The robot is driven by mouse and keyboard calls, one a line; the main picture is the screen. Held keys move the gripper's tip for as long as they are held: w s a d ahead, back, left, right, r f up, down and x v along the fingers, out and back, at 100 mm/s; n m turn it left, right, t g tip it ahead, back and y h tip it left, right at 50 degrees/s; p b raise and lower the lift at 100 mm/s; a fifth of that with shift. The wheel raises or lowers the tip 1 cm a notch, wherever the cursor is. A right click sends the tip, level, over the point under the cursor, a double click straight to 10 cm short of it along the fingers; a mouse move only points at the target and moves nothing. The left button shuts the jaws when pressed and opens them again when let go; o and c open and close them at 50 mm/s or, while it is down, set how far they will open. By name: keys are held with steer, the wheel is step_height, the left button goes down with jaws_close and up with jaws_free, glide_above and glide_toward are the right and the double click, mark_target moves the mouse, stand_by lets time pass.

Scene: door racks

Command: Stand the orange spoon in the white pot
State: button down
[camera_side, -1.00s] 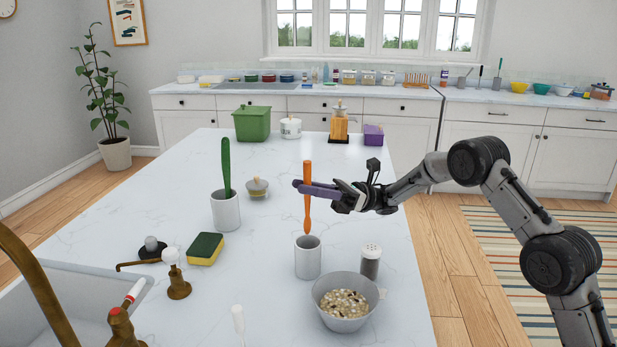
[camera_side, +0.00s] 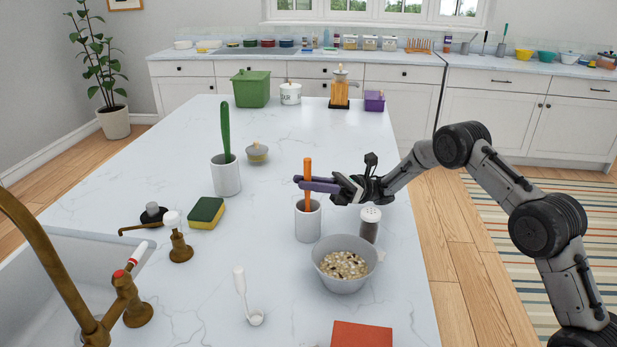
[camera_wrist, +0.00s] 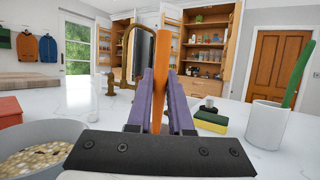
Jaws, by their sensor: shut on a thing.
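The orange spoon (camera_side: 308,180) is upright, with its lower part down inside the white pot (camera_side: 308,224) in the middle of the counter. My gripper (camera_side: 305,184) reaches in from the right and is shut on the spoon just above the pot's rim. In the wrist view the spoon (camera_wrist: 162,80) stands between the purple fingers (camera_wrist: 160,100), leaning slightly. The spoon's lower end is hidden inside the pot, so I cannot tell whether it touches the bottom.
A shaker (camera_side: 370,226) and a grey bowl (camera_side: 346,262) stand close to the pot. A second white pot (camera_side: 226,177) holds a green utensil (camera_side: 226,130). A sponge (camera_side: 206,212) and soap pump (camera_side: 178,240) are at left.

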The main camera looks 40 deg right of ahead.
steer(key=c, duration=0.7)
jaws_free()
steer(key=shift+c, duration=0.2)
steer(key=v, duration=0.7)
steer(key=shift+d, duration=0.2)
steer(key=shift+s+f, duration=0.1)
steer(key=shift+f, duration=0.05)
